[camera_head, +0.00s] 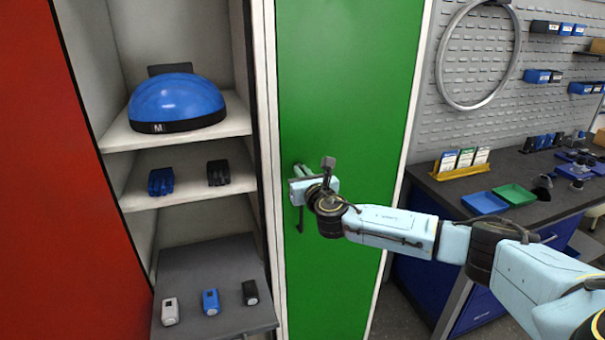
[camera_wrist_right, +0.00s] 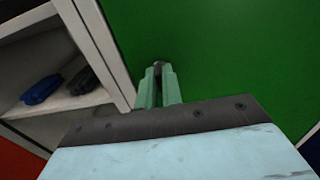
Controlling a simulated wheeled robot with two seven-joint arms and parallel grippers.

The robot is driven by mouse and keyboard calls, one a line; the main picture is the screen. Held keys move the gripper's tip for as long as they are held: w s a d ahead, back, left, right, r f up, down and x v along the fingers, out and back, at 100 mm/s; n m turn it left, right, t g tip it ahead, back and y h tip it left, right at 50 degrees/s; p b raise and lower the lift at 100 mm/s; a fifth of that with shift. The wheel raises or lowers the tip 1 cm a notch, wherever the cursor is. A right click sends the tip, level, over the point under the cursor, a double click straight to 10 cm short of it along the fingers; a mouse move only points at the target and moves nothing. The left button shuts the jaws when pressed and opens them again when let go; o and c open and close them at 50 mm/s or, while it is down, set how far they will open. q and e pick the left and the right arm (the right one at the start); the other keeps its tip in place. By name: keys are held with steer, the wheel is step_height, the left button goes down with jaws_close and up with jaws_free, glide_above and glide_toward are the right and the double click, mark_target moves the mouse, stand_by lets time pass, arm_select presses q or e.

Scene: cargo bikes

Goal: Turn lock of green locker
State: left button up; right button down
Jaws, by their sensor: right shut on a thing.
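The green locker (camera_head: 345,90) has its door shut and fills the middle of the head view. Its green door (camera_wrist_right: 230,50) also fills most of the right wrist view. My right gripper (camera_head: 299,171) is at the left edge of this door, about mid-height. In the right wrist view its two fingers (camera_wrist_right: 159,80) are close together, shut on a small dark piece, the lock (camera_wrist_right: 158,68), at the door. The fingers hide most of the lock, and its turn angle cannot be told. My left gripper is not in view.
Left of the green door is an open locker with a blue helmet (camera_head: 177,100), gloves (camera_head: 161,181) and several small devices (camera_head: 211,301) on shelves. A red door (camera_head: 60,200) stands at far left. A workbench with blue (camera_head: 484,202) and green trays (camera_head: 514,194) is at right.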

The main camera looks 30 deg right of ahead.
stand_by(0.3)
steer(key=shift+d+f+m+b, duration=0.1)
steer(key=shift+m+b, duration=0.5)
steer(key=shift+m, duration=3.85)
steer(key=shift+d+m+b, duration=0.1)
steer(key=shift+m+b, duration=0.45)
steer(key=shift+m, duration=3.9)
steer(key=c, duration=1.6)
jaws_free()
steer(key=shift+o, duration=0.2)
steer(key=shift+s+a, duration=0.1)
